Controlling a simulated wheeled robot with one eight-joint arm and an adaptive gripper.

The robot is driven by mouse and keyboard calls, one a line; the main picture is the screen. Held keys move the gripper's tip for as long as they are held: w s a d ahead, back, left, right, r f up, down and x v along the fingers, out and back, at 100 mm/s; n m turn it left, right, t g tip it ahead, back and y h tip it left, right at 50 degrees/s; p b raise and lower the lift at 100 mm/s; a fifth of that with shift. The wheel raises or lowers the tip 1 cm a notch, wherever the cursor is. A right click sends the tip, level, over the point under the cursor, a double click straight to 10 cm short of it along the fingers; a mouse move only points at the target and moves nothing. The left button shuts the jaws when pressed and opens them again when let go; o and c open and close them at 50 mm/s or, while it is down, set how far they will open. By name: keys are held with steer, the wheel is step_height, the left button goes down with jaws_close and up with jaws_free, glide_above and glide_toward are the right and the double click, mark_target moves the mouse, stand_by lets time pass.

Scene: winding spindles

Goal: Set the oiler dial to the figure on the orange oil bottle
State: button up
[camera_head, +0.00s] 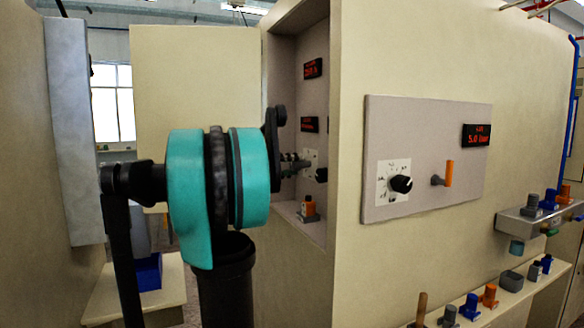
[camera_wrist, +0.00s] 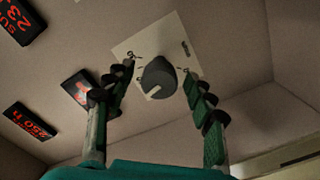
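A dark grey knob (camera_wrist: 158,78) with a white mark pointing to the lower left sits on a white dial plate (camera_wrist: 172,36) in the wrist view. In the head view its plate (camera_head: 311,157) is on the back wall of an open cabinet recess. My gripper (camera_wrist: 158,70) is open, with one finger on each side of the knob; I cannot tell whether they touch it. In the head view my gripper (camera_head: 293,164) is inside the recess, partly hidden by my arm. A small orange bottle-like thing (camera_head: 308,207) stands on the recess floor; no figure on it is readable.
Red displays (camera_head: 313,68) hang above the dial in the recess. The outer panel (camera_head: 430,125) carries a black knob (camera_head: 401,184), an orange lever (camera_head: 448,174) and a display reading 5.0 bar (camera_head: 476,135). Shelves at right hold several small coloured items. The recess walls are close around my gripper.

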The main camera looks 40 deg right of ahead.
steer(key=shift+a, duration=0.15)
steer(key=v, duration=1.1)
steer(key=shift+a, duration=0.35)
steer(key=shift+w, duration=0.15)
steer(key=s+a+f+n+t+y, duration=0.1)
steer(key=a+f+n+t+y, duration=0.2)
steer(key=f, duration=0.7)
steer(key=s+a+f+n+t+y, duration=0.1)
steer(key=s+a+f+n+y, duration=0.3)
steer(key=f, duration=0.6)
steer(key=w+a+f+t+y, duration=0.1)
steer(key=a+f+t, duration=0.3)
steer(key=f, duration=0.6)
steer(key=s+a+f+n+t+y, duration=0.1)
steer(key=s+a+f+y, duration=0.3)
steer(key=a+f, duration=0.4)
steer(key=s+a+f+n+y, duration=0.3)
steer(key=a+f, duration=0.6)
steer(key=a, duration=0.4)
steer(key=shift+s+n+t+y, duration=0.4)
steer(key=shift+s+y, duration=0.25)
steer(key=shift+y, duration=0.45)
